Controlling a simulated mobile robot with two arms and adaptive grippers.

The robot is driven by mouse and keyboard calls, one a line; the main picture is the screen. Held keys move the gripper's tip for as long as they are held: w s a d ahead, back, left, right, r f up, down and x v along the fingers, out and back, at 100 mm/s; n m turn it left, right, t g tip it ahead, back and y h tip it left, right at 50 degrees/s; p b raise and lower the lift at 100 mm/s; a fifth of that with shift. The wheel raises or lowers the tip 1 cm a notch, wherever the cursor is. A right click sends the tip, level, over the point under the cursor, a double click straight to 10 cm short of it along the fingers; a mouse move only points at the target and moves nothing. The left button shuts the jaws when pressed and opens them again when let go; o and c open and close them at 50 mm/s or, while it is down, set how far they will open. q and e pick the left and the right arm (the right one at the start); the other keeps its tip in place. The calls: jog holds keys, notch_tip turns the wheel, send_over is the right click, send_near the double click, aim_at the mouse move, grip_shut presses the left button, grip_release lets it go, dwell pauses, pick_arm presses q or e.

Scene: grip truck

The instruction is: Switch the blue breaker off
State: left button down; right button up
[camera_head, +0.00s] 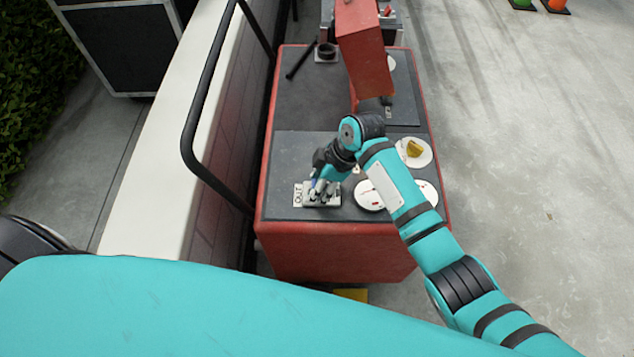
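A small light-grey breaker block (333,197) sits on the dark top of the red cabinet (325,236), near its front-left corner, beside a white label reading "OUT" (298,195). My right arm comes in from the right and bends down over the cabinet. My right gripper (319,188) is at the breaker block, its fingers low over or touching it. A small bluish spot (313,183) shows by the fingers; whether it is the blue breaker, and which way its lever points, I cannot tell. The finger opening is too small to judge. My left gripper is out of view.
White round plates (368,196) lie right of the block, and a plate with a yellow piece (414,149) stands farther back. A raised red box (364,50) is behind. A black rail (203,85) and white ledge (160,150) run along the left.

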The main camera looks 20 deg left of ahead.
jog(key=c, duration=0.7)
jog(key=shift+w+d+y, duration=0.1)
jog(key=shift+d+y, duration=0.25)
jog(key=shift+y, duration=0.35)
jog(key=shift+c, duration=0.2)
jog(key=shift+w+d+f+g+y+b, duration=0.1)
jog(key=shift+d+f+g+y+b, duration=0.15)
jog(key=shift+y, duration=0.2)
jog(key=shift+d+g+y+b, duration=0.1)
jog(key=shift+g+y+b, duration=0.05)
jog(key=shift+y+b, duration=0.25)
jog(key=shift+d+r+y+b, duration=0.1)
jog(key=shift+r+y+b, duration=0.05)
jog(key=shift+y+b, duration=0.3)
jog(key=shift+r, duration=0.15)
jog(key=o, duration=1.2)
